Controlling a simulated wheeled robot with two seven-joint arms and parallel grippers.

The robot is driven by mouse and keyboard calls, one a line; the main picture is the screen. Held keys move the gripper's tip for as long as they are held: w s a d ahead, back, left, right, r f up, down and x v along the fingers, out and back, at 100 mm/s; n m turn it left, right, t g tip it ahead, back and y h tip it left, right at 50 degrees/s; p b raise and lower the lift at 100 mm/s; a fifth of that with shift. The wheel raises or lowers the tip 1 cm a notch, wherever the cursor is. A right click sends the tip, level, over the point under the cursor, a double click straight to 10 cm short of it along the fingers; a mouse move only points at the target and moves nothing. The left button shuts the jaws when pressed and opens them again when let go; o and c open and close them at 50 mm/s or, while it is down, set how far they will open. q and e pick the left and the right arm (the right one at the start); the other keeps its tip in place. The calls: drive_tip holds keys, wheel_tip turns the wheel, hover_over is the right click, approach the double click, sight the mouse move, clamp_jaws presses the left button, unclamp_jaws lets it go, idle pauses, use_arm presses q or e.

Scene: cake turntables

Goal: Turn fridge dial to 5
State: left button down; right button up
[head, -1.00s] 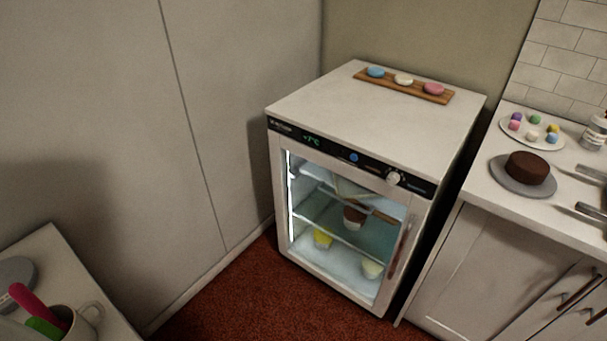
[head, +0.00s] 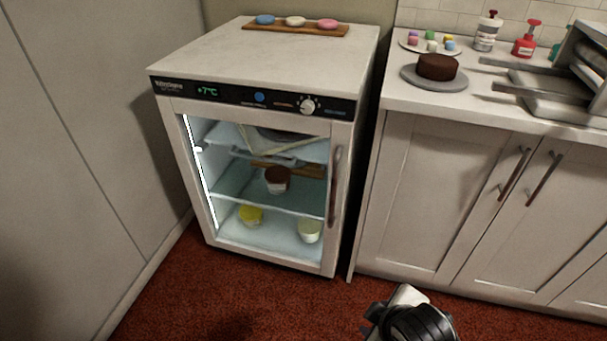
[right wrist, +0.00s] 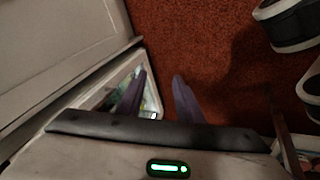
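The small white fridge (head: 266,60) stands in the corner with its front facing me. Its round white dial (head: 307,106) sits on the black panel, right of the blue button (head: 260,97). The green display (head: 207,91) reads +7°C. The dial's markings are too small to read. My right gripper (right wrist: 158,95) shows in the right wrist view with two fingers apart and nothing between them. In the head view only a dark and white part of my arm shows at the bottom, well below the dial. My left gripper is out of view.
The fridge door has a vertical handle (head: 335,185) on its right. A white counter (head: 395,97) stands right of the fridge, with a chocolate cake (head: 437,67) and metal trays on it. A wooden board (head: 270,27) of colored macarons lies on the fridge. Red carpet (head: 260,300) in front is clear.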

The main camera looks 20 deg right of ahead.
drive_tip(key=w+r+n+t+h, duration=0.2)
drive_tip(key=w+r+n+h, duration=0.1)
drive_tip(key=w+n, duration=0.8)
drive_tip(key=n+t+h, duration=0.4)
drive_tip(key=n+t, duration=0.5)
drive_tip(key=n, duration=1.2)
approach(307, 110)
drive_tip(key=b+x, duration=0.2)
drive_tip(key=x, duration=0.5)
drive_tip(key=shift+w, duration=0.2)
drive_tip(key=shift+w+d+b, duration=0.15)
drive_tip(key=shift+w+b, duration=0.15)
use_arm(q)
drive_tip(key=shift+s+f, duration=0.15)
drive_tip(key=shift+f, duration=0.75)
use_arm(e)
drive_tip(key=shift+c, duration=0.4)
drive_tip(key=c, duration=0.7)
